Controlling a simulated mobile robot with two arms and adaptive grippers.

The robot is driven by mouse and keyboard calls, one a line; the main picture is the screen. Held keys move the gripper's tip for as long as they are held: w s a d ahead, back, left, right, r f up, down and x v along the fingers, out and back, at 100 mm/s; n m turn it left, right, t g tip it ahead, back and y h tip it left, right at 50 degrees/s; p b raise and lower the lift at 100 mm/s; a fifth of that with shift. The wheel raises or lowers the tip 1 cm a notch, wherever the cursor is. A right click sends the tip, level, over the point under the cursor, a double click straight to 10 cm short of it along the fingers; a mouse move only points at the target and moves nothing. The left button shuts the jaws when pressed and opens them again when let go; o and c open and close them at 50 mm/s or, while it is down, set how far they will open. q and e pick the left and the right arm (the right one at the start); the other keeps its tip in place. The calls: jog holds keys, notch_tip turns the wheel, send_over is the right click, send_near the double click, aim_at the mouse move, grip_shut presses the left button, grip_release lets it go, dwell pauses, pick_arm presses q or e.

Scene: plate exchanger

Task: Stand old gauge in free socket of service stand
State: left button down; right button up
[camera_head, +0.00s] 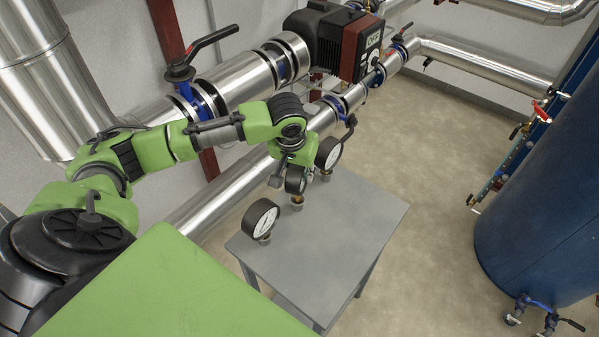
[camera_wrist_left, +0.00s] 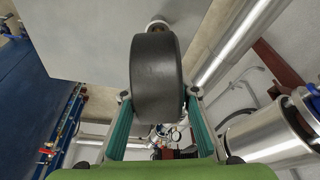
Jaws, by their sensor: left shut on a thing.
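My left gripper (camera_head: 291,172) is shut on a black-rimmed dial gauge (camera_head: 296,181), the middle one of three at the grey service stand (camera_head: 345,222). In the left wrist view both teal fingers (camera_wrist_left: 158,105) clasp the sides of the dark gauge body (camera_wrist_left: 157,75). Its lower end points at a pale round socket (camera_wrist_left: 157,21); I cannot tell whether the stem is seated in it. My right gripper is not in view.
Silver pipes (camera_head: 230,195) with a black-handled blue valve (camera_head: 182,75) and a pump (camera_head: 335,40) run behind the stand. A blue tank (camera_head: 545,190) stands at the right. The stand's front and right top are bare, and the floor between is clear.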

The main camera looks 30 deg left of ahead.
pick_arm(q)
jog(key=shift+s+d+f, duration=0.1)
jog(key=shift+s+f, duration=0.05)
jog(key=shift+f, duration=0.35)
jog(key=shift+s+f, duration=0.15)
jog(key=shift+f, duration=0.3)
jog(key=shift+w+f, duration=0.2)
jog(key=shift+f, duration=0.15)
jog(key=shift+w+f+b, duration=0.2)
jog(key=shift+f+b, duration=0.05)
jog(key=shift+b, duration=0.05)
jog(key=shift+s+r, duration=0.1)
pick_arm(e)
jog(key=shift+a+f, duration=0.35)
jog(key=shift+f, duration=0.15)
